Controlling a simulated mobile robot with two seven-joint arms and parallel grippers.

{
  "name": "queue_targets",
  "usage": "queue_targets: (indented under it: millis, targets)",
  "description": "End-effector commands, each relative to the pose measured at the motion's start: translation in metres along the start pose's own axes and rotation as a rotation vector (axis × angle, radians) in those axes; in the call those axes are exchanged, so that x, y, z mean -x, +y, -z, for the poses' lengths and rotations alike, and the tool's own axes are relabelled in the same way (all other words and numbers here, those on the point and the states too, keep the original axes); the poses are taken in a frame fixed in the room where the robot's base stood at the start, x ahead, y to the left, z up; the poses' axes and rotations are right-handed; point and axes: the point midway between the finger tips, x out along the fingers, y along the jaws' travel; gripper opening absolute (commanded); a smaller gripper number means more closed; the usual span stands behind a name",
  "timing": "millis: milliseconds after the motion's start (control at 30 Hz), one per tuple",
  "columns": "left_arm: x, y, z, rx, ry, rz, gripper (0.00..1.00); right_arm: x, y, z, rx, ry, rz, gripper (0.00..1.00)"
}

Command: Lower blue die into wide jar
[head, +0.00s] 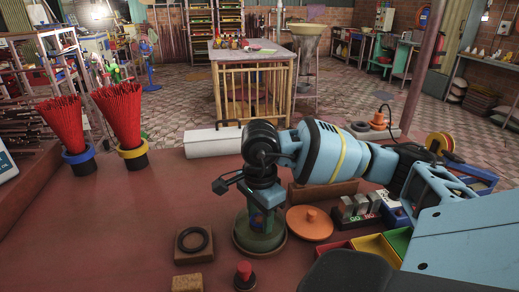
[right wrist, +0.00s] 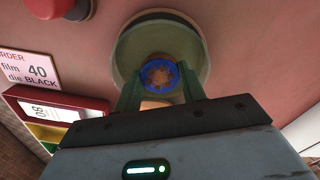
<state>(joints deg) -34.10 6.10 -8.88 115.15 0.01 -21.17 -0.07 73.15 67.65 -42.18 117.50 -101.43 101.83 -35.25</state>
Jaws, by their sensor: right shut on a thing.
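My right gripper (head: 262,218) points straight down over the wide jar (head: 242,243), a round greenish vessel on the red table. It is shut on the blue die (right wrist: 183,82), a blue ring with a brown star-shaped middle in the right wrist view. Its green fingers stand on either side of the die. In the right wrist view, the jar (right wrist: 133,50) lies behind the die, with its round rim around it. In the head view the fingers and jar wall partly hide the die, so its exact depth is unclear. My left gripper is not in view.
An orange knobbed disc (head: 310,224) lies just right of the jar. A black ring (head: 194,239) on a wooden block lies to the left. A red-knobbed object (head: 244,272) stands in front. Coloured bins (head: 375,247) are at the right.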

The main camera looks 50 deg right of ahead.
Motion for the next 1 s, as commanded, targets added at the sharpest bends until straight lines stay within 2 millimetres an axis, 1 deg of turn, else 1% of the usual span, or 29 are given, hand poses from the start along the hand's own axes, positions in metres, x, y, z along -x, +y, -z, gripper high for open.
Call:
queue_targets:
  millis: [1000]
  targets:
    - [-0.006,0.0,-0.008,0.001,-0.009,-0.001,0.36,-0.013,0.0,0.0,0.0,0.0,0.001,0.11]
